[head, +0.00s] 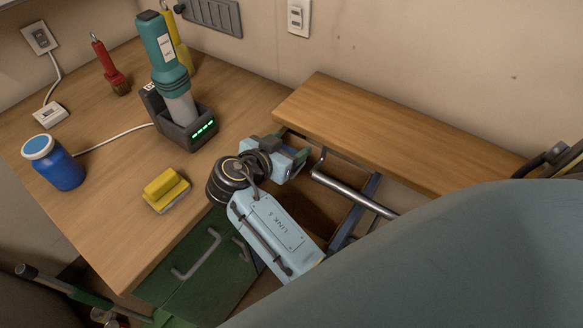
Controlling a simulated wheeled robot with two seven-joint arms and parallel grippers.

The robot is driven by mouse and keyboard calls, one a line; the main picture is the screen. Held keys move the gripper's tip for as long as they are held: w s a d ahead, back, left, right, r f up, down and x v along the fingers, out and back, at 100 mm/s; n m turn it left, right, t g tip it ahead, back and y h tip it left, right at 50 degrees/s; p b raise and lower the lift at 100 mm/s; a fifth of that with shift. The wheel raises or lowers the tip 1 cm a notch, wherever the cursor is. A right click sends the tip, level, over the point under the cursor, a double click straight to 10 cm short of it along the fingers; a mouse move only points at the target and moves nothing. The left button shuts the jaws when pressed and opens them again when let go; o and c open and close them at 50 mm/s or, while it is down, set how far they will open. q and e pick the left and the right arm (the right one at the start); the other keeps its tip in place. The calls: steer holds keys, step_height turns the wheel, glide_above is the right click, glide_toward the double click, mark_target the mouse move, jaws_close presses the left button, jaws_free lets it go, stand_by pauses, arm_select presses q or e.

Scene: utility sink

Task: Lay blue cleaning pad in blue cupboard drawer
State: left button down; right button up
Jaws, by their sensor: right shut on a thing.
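My right gripper (300,161) is beside the left end of a metal bar, over the left side of an open, brown-floored drawer space (312,203) with blue-grey edges. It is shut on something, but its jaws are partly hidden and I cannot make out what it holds. I cannot pick out a blue cleaning pad. A yellow sponge-like block (166,187) lies on the wooden counter to the left. My left gripper is not in view.
The metal bar (350,193) runs below a wooden top (400,140). The wooden counter (110,215) holds a blue jar (54,163), a teal handheld device (165,60) in a dark dock (182,128) and a red brush (109,65). A green cupboard (205,275) stands below.

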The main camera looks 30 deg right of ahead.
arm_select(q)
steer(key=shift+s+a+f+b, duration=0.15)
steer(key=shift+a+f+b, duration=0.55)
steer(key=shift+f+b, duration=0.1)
arm_select(e)
step_height(320, 180, down, 10)
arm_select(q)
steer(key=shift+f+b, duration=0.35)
arm_select(e)
steer(key=shift+d+f, duration=0.1)
steer(key=shift+f, duration=0.2)
steer(key=shift+f+b, duration=0.35)
steer(key=shift+b, duration=0.05)
steer(key=o, duration=1)
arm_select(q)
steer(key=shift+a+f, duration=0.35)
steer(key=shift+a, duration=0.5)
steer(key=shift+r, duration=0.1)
arm_select(e)
steer(key=shift+r, duration=0.15)
